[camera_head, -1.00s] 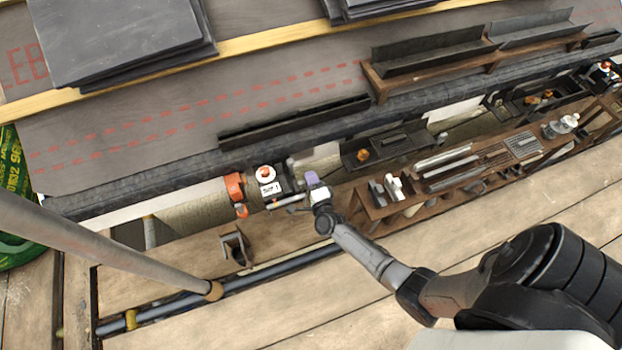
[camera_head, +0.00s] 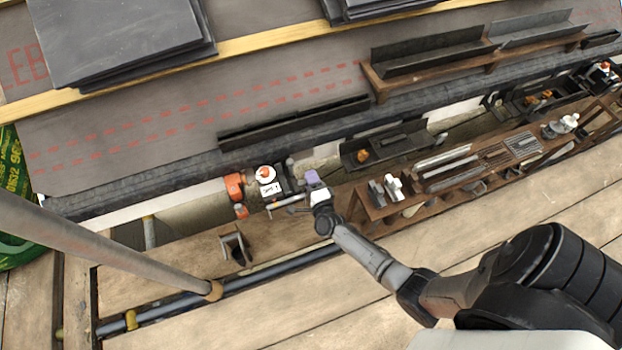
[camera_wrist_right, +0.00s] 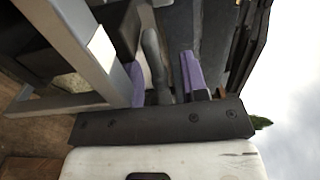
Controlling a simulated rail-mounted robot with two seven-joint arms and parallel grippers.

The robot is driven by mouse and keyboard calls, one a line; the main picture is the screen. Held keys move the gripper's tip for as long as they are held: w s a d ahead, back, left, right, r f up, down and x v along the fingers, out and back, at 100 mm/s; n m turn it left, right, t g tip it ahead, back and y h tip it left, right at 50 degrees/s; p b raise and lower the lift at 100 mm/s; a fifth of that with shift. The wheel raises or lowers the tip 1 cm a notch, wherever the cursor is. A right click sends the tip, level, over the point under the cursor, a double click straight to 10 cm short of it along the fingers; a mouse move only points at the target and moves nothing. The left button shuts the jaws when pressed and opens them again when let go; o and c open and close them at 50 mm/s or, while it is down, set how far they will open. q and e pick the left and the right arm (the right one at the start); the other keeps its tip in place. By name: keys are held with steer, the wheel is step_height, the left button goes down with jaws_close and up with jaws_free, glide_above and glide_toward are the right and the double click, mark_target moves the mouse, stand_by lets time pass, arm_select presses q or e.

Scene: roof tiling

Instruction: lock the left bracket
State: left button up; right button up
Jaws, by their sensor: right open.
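My right gripper (camera_head: 314,184), with purple fingertips, is just right of this unit. In the right wrist view its purple fingertips (camera_wrist_right: 164,80) are apart, with a rounded grey bar (camera_wrist_right: 154,62) between them. I cannot tell whether either fingertip touches the bar. A grey angled frame (camera_wrist_right: 85,50) is close by on the left. My left gripper is not in view.
A wooden rack (camera_head: 376,209) with metal parts stands right of the gripper. A dark trough (camera_head: 384,146) is behind it. A small dark bracket-like piece (camera_head: 235,247) sits on the planks at lower left. A diagonal pole (camera_head: 110,245) crosses the left side.

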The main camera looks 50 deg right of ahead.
steer(key=shift+s+a+r, duration=0.1)
steer(key=shift+s+a, duration=0.15)
steer(key=shift+s, duration=0.15)
steer(key=p+v, duration=0.4)
steer(key=v, duration=0.8)
steer(key=shift+s+p, duration=0.3)
steer(key=shift+s, duration=0.05)
steer(key=shift+a, duration=0.1)
